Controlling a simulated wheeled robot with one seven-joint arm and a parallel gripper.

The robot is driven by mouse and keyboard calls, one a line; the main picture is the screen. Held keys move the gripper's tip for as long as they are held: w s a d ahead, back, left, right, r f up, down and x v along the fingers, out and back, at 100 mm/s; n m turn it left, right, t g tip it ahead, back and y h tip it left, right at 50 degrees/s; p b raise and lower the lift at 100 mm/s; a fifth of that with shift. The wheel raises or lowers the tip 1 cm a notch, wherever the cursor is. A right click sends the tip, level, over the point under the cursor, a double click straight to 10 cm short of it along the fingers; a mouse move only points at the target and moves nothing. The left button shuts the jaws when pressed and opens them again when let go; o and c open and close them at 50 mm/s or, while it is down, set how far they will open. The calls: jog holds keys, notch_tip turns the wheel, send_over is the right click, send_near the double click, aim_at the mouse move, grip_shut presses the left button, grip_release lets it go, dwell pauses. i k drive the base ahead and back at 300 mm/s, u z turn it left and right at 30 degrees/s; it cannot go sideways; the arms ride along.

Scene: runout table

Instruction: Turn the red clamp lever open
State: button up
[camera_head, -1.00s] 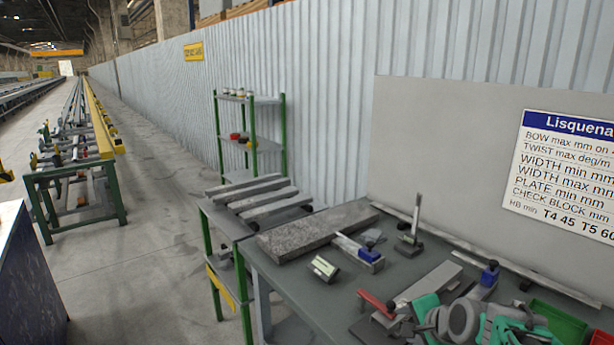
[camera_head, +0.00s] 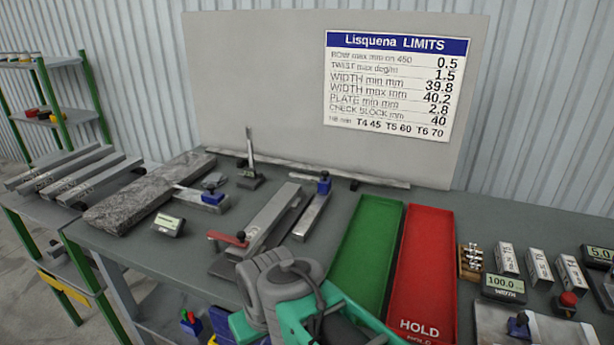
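The red clamp lever (camera_head: 229,239) sits at the left end of a clamp fixture on the table, just left of the grey metal bar (camera_head: 272,217) lying in that fixture. The lever lies roughly level, pointing left. My arm, with grey and green links, comes in from the bottom middle and stands in front of the fixture's near side. My gripper's fingertips cannot be made out, and nothing shows it touching the lever.
A green tray (camera_head: 369,245) and a red HOLD tray (camera_head: 427,262) lie right of the fixture. A granite slab (camera_head: 150,190), a small display (camera_head: 168,224) and an upright stand (camera_head: 250,172) are to its left and behind. Several blocks and instruments stand at the right.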

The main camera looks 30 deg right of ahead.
aim_at(240, 240)
jog(key=z, duration=0.55)
jog(key=k, duration=1.25)
jog(key=u, duration=0.35)
jog(key=i, duration=0.8)
jog(key=u, duration=0.75)
jog(key=i, duration=0.5)
